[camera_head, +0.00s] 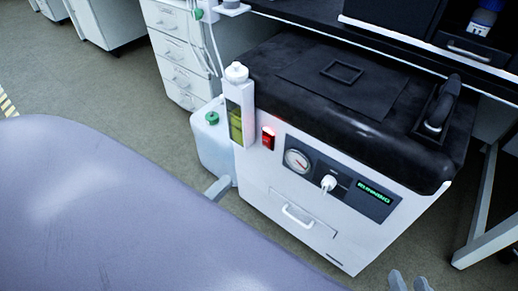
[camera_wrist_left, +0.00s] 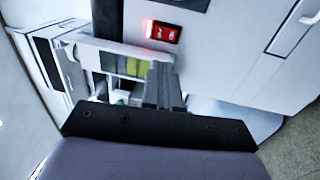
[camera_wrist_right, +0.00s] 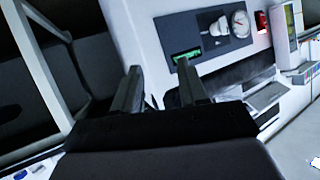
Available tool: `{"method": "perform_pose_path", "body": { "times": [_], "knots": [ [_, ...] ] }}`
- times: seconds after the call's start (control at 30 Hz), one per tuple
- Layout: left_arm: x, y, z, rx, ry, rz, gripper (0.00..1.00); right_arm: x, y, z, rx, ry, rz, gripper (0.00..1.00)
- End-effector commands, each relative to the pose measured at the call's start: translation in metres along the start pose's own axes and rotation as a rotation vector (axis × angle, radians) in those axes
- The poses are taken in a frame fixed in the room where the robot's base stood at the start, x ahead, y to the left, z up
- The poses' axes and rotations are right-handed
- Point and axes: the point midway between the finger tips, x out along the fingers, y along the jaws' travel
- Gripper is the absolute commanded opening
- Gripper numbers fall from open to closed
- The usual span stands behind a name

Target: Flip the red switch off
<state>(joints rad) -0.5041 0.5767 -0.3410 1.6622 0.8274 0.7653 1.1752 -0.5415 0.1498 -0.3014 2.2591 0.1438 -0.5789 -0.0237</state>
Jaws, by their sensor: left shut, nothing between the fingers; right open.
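The red switch (camera_head: 268,138) is lit and sits on the front of a white machine (camera_head: 262,195) with a black top. It also shows in the left wrist view (camera_wrist_left: 162,32), just beyond the fingertips, and small in the right wrist view (camera_wrist_right: 262,20). My left gripper (camera_wrist_left: 163,68) is shut and empty, apart from the switch; in the head view its finger tip (camera_head: 218,188) shows below and left of the switch. My right gripper (camera_wrist_right: 160,75) is open and empty, facing the machine's panel; its fingertips (camera_head: 410,280) show at the bottom right of the head view.
A gauge (camera_head: 297,161), a white knob (camera_head: 328,182) and a green display reading "RUNNING" (camera_head: 374,191) are right of the switch. A green-yellow tube holder (camera_head: 239,115) stands close left of it. A green-capped container (camera_head: 212,145) is beside the machine. A bench (camera_head: 480,240) stands at right.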

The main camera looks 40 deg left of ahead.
Motion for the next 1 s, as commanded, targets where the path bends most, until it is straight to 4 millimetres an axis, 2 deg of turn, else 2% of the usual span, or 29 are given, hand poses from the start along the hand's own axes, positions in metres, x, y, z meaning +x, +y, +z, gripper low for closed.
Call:
{"method": "perform_pose_path", "body": {
  "times": [0.17,0.27,0.7,0.83,1.0],
  "knots": [
    [0.009,0.000,0.000,0.001,0.000,0.002,0.00,0.001,0.000,0.001,0.004,0.001,-0.003,0.43],
    [0.023,-0.001,0.000,0.002,0.000,0.004,0.00,0.003,-0.001,0.002,0.011,0.005,-0.010,0.43],
    [0.108,-0.001,0.000,0.002,0.001,0.004,0.00,0.011,-0.010,0.009,0.066,0.013,-0.059,0.43],
    [0.125,-0.001,0.000,0.001,0.000,0.002,0.00,0.014,-0.012,0.008,0.081,0.018,-0.076,0.43],
    [0.137,-0.001,0.000,0.002,0.000,0.000,0.00,0.016,-0.015,0.001,0.093,0.037,-0.090,0.43]
  ]
}}
